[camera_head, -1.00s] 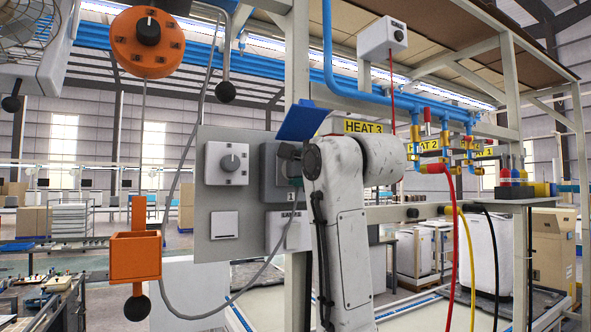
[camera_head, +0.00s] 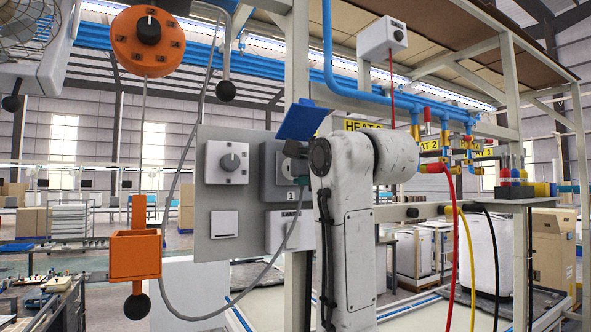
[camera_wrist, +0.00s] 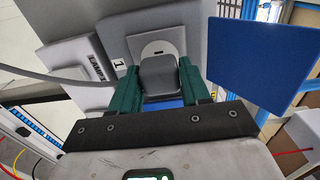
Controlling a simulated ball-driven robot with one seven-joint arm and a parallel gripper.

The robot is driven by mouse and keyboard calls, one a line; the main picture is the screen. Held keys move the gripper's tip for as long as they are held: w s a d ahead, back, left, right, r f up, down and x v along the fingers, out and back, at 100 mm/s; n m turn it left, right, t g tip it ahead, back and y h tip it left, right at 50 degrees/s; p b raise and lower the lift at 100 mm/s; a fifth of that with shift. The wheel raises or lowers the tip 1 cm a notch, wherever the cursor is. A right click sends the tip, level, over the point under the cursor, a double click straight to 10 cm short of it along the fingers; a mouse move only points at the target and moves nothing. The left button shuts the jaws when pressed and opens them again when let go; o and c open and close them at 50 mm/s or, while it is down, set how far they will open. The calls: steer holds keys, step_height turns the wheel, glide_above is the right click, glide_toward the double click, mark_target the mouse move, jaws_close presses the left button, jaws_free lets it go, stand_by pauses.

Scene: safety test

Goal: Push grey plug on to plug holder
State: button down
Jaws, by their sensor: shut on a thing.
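The grey plug (camera_wrist: 158,76) is between the green fingers of my gripper (camera_wrist: 157,84) in the wrist view. It is in front of the pale round face of the grey socket box (camera_wrist: 192,40), marked 1, which I take as the plug holder. I cannot tell whether the plug touches or enters it. The box also shows in the head view (camera_head: 270,172), left of my arm, with its blue lid (camera_head: 303,120) raised. In the head view my gripper (camera_head: 297,160) is small and mostly hidden by my wrist, and the plug cannot be made out.
The blue lid (camera_wrist: 262,62) stands right of the plug in the wrist view. A LAMP box (camera_wrist: 88,58) sits beside the socket box. Red, yellow and black hoses (camera_head: 455,240) hang to the right.

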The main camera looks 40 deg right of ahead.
mark_target(305, 168)
steer(key=shift+v, duration=2)
steer(key=shift+f, duration=0.1)
